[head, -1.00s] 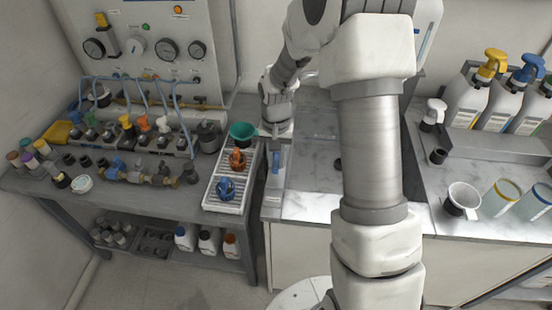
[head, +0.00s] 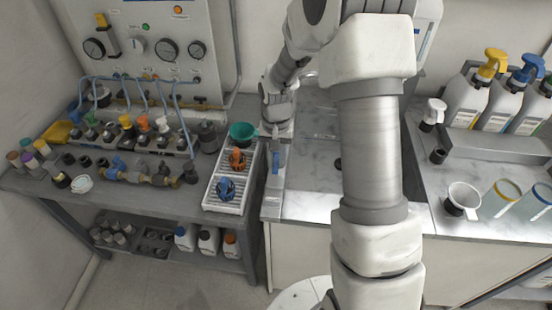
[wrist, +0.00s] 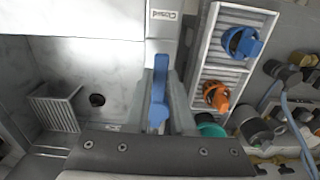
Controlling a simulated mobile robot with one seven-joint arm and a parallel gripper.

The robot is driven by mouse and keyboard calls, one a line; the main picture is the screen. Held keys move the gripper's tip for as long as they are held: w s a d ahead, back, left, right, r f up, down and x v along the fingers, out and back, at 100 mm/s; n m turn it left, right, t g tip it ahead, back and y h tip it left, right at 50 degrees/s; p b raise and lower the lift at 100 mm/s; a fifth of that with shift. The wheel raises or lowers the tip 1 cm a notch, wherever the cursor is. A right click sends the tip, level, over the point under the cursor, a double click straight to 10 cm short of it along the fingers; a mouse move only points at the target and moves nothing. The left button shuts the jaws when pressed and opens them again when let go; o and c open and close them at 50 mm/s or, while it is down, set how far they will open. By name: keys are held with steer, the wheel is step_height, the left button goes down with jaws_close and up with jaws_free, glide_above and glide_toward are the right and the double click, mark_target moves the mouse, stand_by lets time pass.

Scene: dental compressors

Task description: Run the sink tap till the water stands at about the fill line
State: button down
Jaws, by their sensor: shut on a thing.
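A blue tap lever (head: 275,162) sits on the pale ledge along the left side of the sink (head: 315,178). In the wrist view the blue lever (wrist: 158,98) lies between the fingers of my gripper (wrist: 162,90), which is shut on it. A label reading "Closed" (wrist: 165,14) shows upside down on the ledge beyond the lever's tip. The marbled basin shows a dark round drain hole (wrist: 97,100). I can make out no standing water or stream. The fill line and the spout cannot be made out; my arm covers part of the sink in the head view.
Left of the lever, a white slatted tray (head: 212,205) holds an orange and a blue fitting, with a green funnel (head: 243,132) behind. A grey ribbed basket (wrist: 55,107) stands in the sink. Pump bottles (head: 472,98) and a white cup (head: 463,197) stand at right.

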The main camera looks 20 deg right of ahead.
steer(key=shift+d, duration=0.1)
steer(key=n, duration=0.1)
steer(key=d+n, duration=0.1)
steer(key=n, duration=0.1)
steer(key=shift+s+d, duration=0.15)
steer(key=shift+d, duration=0.1)
steer(key=shift+w+d+r+n+p, duration=0.1)
steer(key=shift+w+d+n+p, duration=0.2)
steer(key=shift+d+n, duration=0.95)
steer(key=shift+w+d+f+n+p, duration=0.1)
steer(key=shift+w+d+n+p, duration=0.2)
steer(key=shift+n, duration=1.9)
steer(key=shift+w+d+r+n+p, duration=0.1)
steer(key=shift+w+d+n+p, duration=0.15)
steer(key=shift+d+n, duration=1)
steer(key=shift+a+n, duration=0.5)
steer(key=shift+n, duration=0.2)
steer(key=c, duration=0.8)
jaws_free()
steer(key=shift+o, duration=0.2)
